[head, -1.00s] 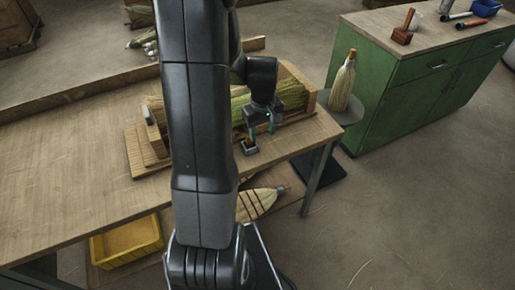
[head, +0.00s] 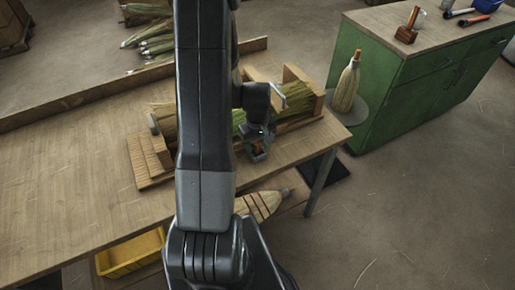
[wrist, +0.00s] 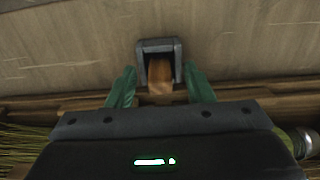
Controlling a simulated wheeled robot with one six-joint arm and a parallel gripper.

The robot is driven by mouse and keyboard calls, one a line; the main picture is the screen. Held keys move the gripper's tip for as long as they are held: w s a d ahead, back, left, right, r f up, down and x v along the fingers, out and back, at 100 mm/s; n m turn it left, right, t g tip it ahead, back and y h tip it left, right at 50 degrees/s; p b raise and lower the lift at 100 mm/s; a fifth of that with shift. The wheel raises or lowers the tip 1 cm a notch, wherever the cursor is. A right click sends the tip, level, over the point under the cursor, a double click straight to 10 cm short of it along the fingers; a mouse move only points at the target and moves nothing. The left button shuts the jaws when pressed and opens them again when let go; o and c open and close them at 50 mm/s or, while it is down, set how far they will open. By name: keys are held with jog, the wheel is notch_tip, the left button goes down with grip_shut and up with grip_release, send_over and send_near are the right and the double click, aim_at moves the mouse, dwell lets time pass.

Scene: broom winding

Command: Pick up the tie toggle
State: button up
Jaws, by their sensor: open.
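The tie toggle (wrist: 160,70) is a small wooden piece sitting in a grey U-shaped holder (wrist: 158,44) near the table's front edge. In the wrist view, my gripper (wrist: 161,77) is open, with one green finger on each side of the toggle. Gaps show between the fingers and the toggle, so it is not clamped. In the head view, my gripper (head: 258,143) is low over the holder and partly hides it and the toggle. The toggle's lower part is hidden.
A wooden cradle (head: 304,88) with broom straw lies just behind my gripper. A slatted wooden block (head: 149,160) is to its left. A finished broom (head: 347,82) stands on a round grey stand at right, by a green cabinet (head: 373,68). The table's left part is clear.

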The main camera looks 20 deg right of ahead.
jog(key=shift+c, duration=0.2)
grip_shut()
jog(key=shift+r, duration=0.15)
